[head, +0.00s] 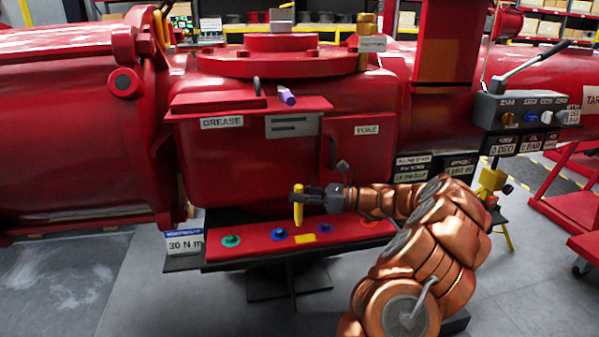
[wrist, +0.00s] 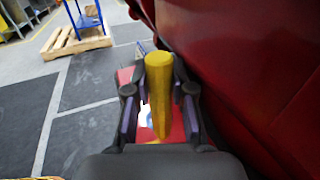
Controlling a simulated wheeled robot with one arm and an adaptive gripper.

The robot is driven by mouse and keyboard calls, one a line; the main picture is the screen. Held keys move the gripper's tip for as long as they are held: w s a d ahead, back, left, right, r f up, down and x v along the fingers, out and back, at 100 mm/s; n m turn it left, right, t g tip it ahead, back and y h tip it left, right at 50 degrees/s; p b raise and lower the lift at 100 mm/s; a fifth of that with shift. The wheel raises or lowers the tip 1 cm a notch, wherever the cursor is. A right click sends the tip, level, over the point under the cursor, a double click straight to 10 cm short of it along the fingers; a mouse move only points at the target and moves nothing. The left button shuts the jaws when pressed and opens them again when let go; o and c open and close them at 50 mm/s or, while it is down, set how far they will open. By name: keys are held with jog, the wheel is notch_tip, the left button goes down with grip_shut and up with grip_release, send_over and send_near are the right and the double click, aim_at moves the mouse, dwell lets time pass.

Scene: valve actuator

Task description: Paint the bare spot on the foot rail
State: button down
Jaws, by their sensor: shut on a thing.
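My gripper (head: 303,196) is shut on a yellow marker-like stick (head: 298,209), held upright above the red rail (head: 240,252) at the foot of the machine. In the wrist view the yellow stick (wrist: 159,85) stands between the two fingers of my gripper (wrist: 160,95). Its lower end appears slightly above the rail; I cannot tell whether it touches. I cannot make out a clearly bare spot.
The red valve body (head: 250,150) rises close behind. Open floor (head: 150,300) lies in front.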

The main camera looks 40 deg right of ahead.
aim_at(299, 186)
jog(key=shift+r+p, duration=1.8)
jog(key=shift+r, duration=0.4)
